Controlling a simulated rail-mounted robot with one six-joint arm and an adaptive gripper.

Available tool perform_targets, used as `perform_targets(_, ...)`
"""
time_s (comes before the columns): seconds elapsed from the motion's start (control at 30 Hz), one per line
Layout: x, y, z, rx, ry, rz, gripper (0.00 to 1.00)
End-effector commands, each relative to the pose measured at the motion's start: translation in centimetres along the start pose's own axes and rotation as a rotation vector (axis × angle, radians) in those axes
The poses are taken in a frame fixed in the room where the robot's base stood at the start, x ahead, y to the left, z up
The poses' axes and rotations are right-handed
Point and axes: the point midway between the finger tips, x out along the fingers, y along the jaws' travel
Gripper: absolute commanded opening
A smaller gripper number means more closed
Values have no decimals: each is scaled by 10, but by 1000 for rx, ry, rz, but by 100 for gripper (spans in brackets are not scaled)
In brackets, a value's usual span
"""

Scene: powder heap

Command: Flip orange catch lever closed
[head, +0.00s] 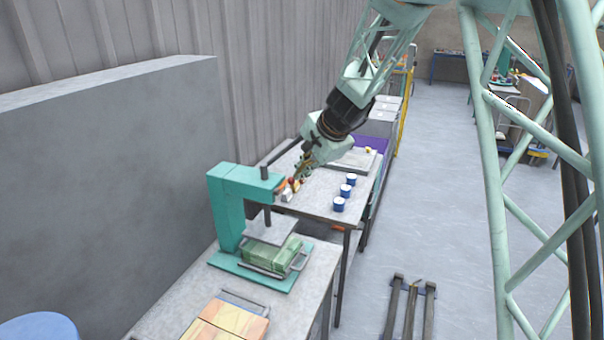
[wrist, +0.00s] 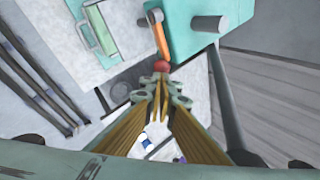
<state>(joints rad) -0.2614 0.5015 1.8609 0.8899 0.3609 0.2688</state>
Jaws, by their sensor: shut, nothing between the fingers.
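The orange catch lever (wrist: 160,37) sits on the side of the teal press head (wrist: 210,20) in the wrist view. A red knob (wrist: 163,67) is at its end. In the head view the lever (head: 281,187) is small, at the right end of the teal press (head: 228,205). My gripper (wrist: 161,80) is shut and empty, its fingertips just short of the red knob in the wrist picture; I cannot tell whether they touch it. In the head view my gripper (head: 299,175) is right beside the lever, partly covering that area.
A green block (head: 266,254) lies in a handled tray under the press plate. Blue-and-white cups (head: 346,190) stand on the table (head: 320,200) behind. Wooden blocks (head: 225,325) lie in front. A grey wall panel (head: 110,190) stands to the left.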

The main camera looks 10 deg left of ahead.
Motion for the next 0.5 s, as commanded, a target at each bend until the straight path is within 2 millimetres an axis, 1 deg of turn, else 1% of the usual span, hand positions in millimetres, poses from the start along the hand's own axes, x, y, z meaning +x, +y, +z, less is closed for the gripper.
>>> perform_targets(0.27,-1,0,0,0,0,0,0)
perform_targets(0.5,-6,-4,0,0,1,0,0)
